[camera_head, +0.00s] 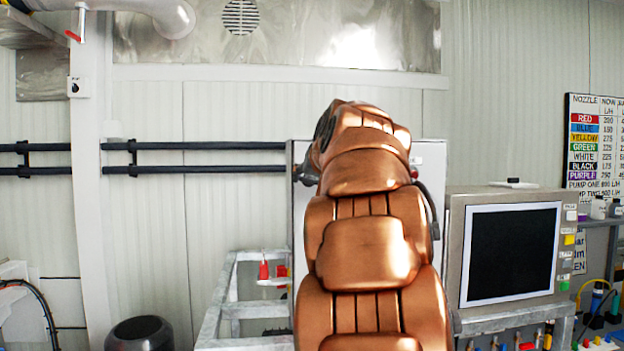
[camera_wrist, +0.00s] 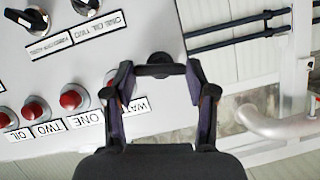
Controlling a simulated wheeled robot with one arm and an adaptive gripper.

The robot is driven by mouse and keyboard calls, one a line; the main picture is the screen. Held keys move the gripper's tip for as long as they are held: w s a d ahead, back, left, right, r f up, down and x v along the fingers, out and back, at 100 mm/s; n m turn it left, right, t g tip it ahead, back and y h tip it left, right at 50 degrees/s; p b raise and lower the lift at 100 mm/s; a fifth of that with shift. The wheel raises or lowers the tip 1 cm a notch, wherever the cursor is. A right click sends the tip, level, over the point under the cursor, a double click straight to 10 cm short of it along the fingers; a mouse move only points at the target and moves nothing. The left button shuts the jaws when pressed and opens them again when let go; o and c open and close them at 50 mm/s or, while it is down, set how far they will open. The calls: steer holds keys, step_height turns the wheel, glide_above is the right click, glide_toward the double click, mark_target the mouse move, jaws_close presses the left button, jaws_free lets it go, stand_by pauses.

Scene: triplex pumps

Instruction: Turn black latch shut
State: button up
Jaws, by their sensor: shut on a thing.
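The black latch (camera_wrist: 159,59) sits at the edge of the light grey control panel (camera_wrist: 150,25) in the wrist view. My gripper (camera_wrist: 160,72) has its two fingers spread to either side of the latch and is shut on it. The latch's exact angle is hard to tell here. In the head view my copper-coloured arm covers most of the panel (camera_head: 428,156), and the latch is not clearly seen there.
The panel carries red buttons (camera_wrist: 72,99) and black knobs (camera_wrist: 32,19). Black pipes (camera_head: 210,146) run along the wall. A screen cabinet (camera_head: 454,240) stands right of my arm, and a metal frame (camera_head: 222,300) stands low at left.

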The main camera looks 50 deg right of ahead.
steer(key=shift+w+a+r+n+g+h+b, duration=0.1)
steer(key=shift+n+g+h+b, duration=0.4)
steer(key=shift+n, duration=0.4)
steer(key=o, duration=1.2)
steer(key=shift+c, duration=0.2)
steer(key=v, duration=1.2)
